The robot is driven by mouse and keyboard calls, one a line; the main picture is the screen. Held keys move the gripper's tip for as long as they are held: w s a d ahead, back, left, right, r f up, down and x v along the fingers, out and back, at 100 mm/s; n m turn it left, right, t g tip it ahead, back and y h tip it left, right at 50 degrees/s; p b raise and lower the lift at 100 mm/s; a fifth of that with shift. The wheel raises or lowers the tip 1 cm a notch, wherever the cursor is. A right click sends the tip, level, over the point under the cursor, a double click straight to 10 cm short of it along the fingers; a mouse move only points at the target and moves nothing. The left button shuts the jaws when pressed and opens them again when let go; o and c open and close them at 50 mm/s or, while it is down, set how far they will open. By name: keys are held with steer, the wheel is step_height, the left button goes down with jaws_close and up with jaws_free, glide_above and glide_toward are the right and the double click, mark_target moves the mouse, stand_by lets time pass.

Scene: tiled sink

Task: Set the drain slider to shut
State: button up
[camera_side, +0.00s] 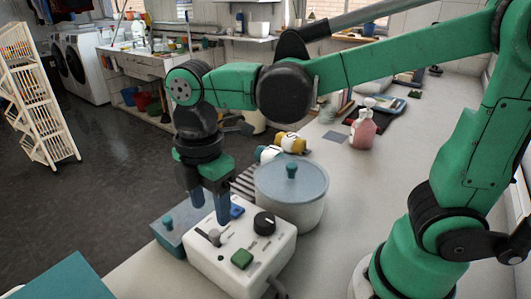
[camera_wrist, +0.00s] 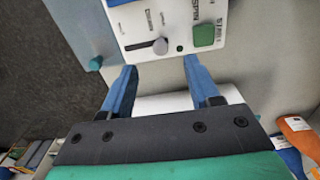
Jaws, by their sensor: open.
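A white control box (camera_side: 240,262) stands on the counter and fills the upper part of the wrist view (camera_wrist: 180,12). Its drain slider has a round grey knob (camera_side: 214,238) on a short dark slot. In the wrist view the knob (camera_wrist: 160,46) sits at the slot's right end, toward the green button (camera_wrist: 204,35). My gripper (camera_side: 210,216) is above the box's far left part, pointing down. In the wrist view its blue fingers (camera_wrist: 161,64) are spread apart with nothing between them, and the knob lies just beyond the gap. I cannot tell any contact.
The box also carries a black dial (camera_side: 264,223) and a blue switch (camera_side: 237,211). A lidded pot (camera_side: 291,200) stands close behind it. A teal-lidded box (camera_side: 172,232) is at its left. A pink bottle (camera_side: 363,130) stands farther back.

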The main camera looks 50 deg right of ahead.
mark_target(214, 232)
steer(key=shift+f, duration=2.75)
jaws_close()
